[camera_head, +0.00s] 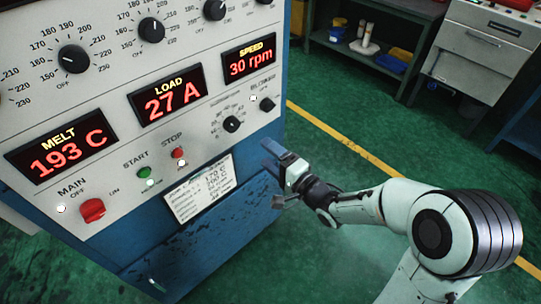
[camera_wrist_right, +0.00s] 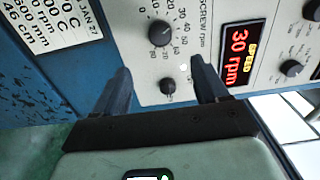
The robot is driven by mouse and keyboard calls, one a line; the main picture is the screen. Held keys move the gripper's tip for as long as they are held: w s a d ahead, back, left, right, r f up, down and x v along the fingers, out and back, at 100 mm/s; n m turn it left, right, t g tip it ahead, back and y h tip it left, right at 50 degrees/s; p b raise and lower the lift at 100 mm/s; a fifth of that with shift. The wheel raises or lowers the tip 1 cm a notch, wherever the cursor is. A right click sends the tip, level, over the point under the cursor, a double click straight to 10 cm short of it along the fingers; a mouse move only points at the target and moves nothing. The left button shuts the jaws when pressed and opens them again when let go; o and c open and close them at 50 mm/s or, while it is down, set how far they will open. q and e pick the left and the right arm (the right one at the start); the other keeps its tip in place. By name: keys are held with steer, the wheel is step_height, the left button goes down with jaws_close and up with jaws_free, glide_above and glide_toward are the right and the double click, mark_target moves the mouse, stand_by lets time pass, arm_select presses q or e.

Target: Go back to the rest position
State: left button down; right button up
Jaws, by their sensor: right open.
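My right gripper (camera_head: 275,172) is in front of the lower right part of a control panel (camera_head: 105,145) on a blue cabinet. In the right wrist view my right gripper (camera_wrist_right: 163,85) is open, its two dark fingers spread with nothing between them. Beyond the fingers is the panel with a large dark knob (camera_wrist_right: 161,33) and a smaller knob (camera_wrist_right: 167,86). The fingers look apart from both knobs, though the exact gap is hard to judge. My left gripper is in neither view.
The panel has a red main switch (camera_head: 92,210), a green start button (camera_head: 144,172) and a red stop button (camera_head: 178,153). Displays read 193 C, 27 A and 30 rpm. Green floor (camera_head: 330,185) with a yellow line lies right of the cabinet. A grey drawer unit (camera_head: 480,50) stands behind.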

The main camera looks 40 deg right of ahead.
steer(key=shift+f, duration=0.1)
stand_by(0.3)
steer(key=s+a+f+n+g+p, duration=0.2)
steer(key=f+g, duration=0.1)
steer(key=f, duration=0.5)
steer(key=s+a+f+n+g+p, duration=0.1)
steer(key=a+f+n+g+p, duration=0.2)
steer(key=f, duration=0.6)
steer(key=s+a+f+n+g+p, duration=0.15)
steer(key=f+g, duration=0.25)
steer(key=f, duration=0.4)
steer(key=s+a+f+n+g+y+p, duration=0.1)
steer(key=s+a+f+n+g, duration=0.2)
steer(key=s, duration=0.6)
steer(key=s+a+f+n+g+y+p, duration=0.1)
steer(key=s+a+f+n+g+p, duration=0.1)
steer(key=s+a+f+g, duration=0.4)
steer(key=s+a+f+n, duration=0.1)
steer(key=s+a, duration=0.2)
steer(key=s, duration=0.1)
steer(key=shift+s+n, duration=0.15)
steer(key=shift+n, duration=0.2)
